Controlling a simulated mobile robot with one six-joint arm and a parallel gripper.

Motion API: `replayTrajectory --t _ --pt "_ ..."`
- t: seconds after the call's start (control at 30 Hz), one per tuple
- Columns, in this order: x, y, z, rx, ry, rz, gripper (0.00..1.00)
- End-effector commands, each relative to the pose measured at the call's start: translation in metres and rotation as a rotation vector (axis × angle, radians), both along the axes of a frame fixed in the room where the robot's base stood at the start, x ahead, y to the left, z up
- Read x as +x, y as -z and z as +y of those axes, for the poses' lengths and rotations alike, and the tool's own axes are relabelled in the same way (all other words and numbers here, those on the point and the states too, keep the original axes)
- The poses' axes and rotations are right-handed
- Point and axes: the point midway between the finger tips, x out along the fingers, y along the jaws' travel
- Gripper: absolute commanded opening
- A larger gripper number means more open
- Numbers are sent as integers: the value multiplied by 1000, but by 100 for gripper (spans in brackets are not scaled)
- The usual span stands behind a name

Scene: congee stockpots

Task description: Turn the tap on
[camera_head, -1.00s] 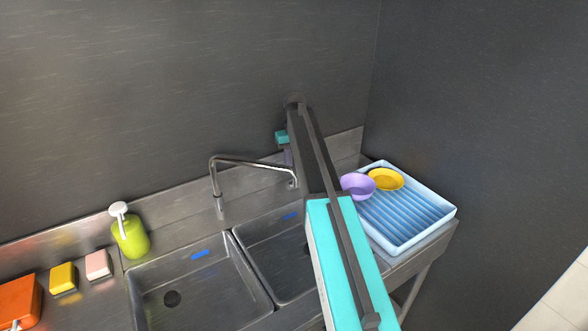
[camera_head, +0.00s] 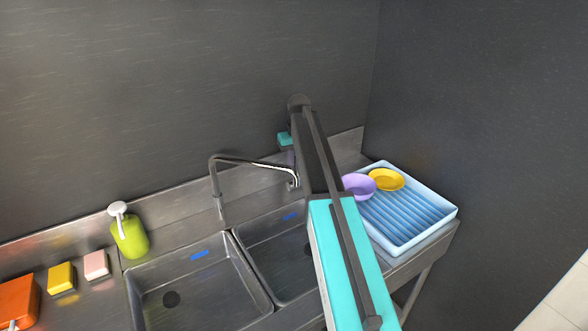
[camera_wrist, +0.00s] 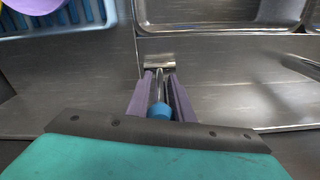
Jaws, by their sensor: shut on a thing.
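The tap's thin curved metal spout (camera_head: 250,163) rises behind the sink and reaches over the right basin in the head view. In the wrist view a slim metal lever with a blue rounded end (camera_wrist: 159,110) stands out from a metal base (camera_wrist: 159,62). My gripper (camera_wrist: 160,90) has its two purple fingers on either side of this lever, shut on it. In the head view my arm hides most of the gripper and the lever; only a bit of purple finger (camera_head: 291,157) shows near the spout's end.
Two steel basins (camera_head: 195,285) lie in front of the tap. A blue drying tray (camera_head: 415,240) with a purple bowl (camera_head: 357,186) and a yellow bowl (camera_head: 386,180) stands to the right. A green soap bottle (camera_head: 130,237) and sponges (camera_head: 62,277) are at the left. A dark wall rises behind.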

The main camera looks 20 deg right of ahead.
Motion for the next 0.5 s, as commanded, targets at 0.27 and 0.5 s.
replayTrajectory --t 0.27,0.5 --pt "-11 4 -1 18 0 -93 0" --pt "-18 5 -3 34 2 -173 0"
